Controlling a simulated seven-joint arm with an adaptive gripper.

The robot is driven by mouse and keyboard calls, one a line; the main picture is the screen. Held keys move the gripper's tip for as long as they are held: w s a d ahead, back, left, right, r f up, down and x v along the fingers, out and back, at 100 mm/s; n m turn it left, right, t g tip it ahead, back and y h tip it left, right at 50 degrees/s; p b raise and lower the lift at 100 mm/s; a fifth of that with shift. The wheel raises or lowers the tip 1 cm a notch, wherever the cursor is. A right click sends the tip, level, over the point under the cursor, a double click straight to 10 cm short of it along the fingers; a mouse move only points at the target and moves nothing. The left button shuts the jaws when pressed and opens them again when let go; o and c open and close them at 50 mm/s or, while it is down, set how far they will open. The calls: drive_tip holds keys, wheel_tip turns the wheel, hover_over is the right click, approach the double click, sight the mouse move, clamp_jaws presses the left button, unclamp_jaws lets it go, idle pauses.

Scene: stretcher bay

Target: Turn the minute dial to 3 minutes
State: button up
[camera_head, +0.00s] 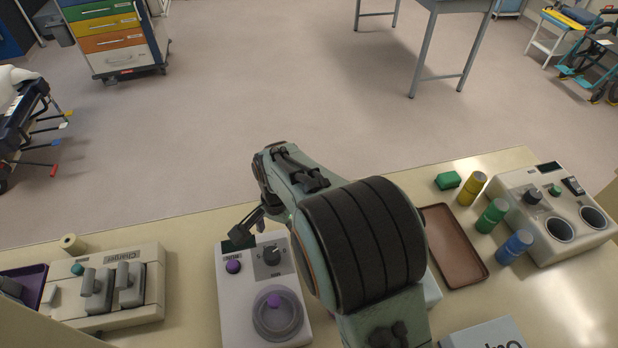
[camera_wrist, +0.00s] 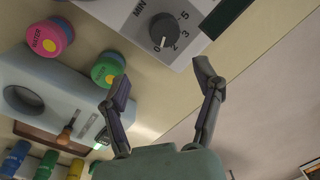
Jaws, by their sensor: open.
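The minute dial (camera_wrist: 163,32) is a dark round knob on a pale panel marked MIN with numbers around it. Its white pointer line aims close to the 0 mark, on the side toward 2. In the head view the dial (camera_head: 271,255) sits on the upper right of a white device (camera_head: 236,310). My gripper (camera_wrist: 162,80) is open and empty, its two fingers spread apart. The dial lies beyond the fingertips in the wrist view, and no contact shows. In the head view my gripper (camera_head: 250,230) is at the device's far edge, partly hidden by my arm.
The device also carries a purple button (camera_head: 233,266) and a round clear cup (camera_head: 277,322) with a purple knob. A charger (camera_head: 145,285) stands left. A brown tray (camera_head: 455,250), coloured cylinders and a two-hole unit (camera_head: 590,245) are right. My arm hides part of the table.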

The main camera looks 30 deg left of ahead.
sight(271, 253)
drive_tip(key=shift+s+a+f, duration=0.2)
drive_tip(key=shift+s, duration=0.2)
drive_tip(key=shift+s+a+f, duration=0.2)
drive_tip(key=shift+s, duration=0.15)
drive_tip(key=shift+s+a+f, duration=0.1)
drive_tip(key=shift+s+f, duration=0.05)
drive_tip(key=shift+f, duration=0.2)
wheel_tip(271, 253, down, 6)
drive_tip(key=shift+a+r, duration=0.1)
drive_tip(key=c, duration=1.2)
